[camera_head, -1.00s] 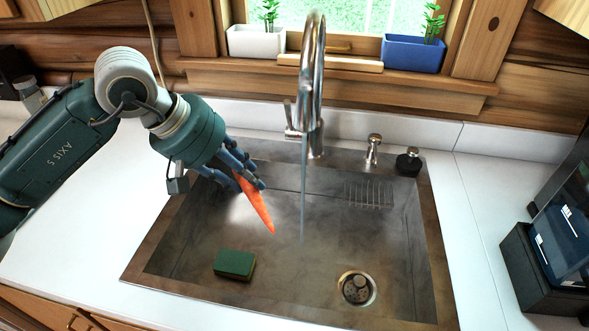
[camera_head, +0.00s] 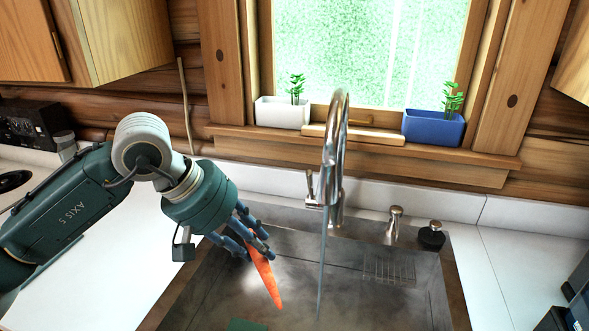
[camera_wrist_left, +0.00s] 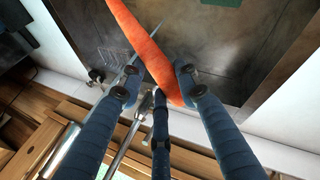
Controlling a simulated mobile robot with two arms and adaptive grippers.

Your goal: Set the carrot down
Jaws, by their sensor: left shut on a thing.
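An orange carrot (camera_head: 264,278) is held at its thick end by my left gripper (camera_head: 248,240), with its narrow end pointing down over the sink (camera_head: 370,285). In the left wrist view the carrot (camera_wrist_left: 145,45) runs between the blue fingers of my left gripper (camera_wrist_left: 158,88), which are shut on it. The carrot hangs in the air, left of the running water stream, and does not touch the sink bottom. My right gripper is not in view.
A chrome faucet (camera_head: 335,150) stands behind the sink with water running. A green sponge (camera_head: 247,325) lies in the sink, mostly cut off. White counter (camera_head: 110,250) is clear at left.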

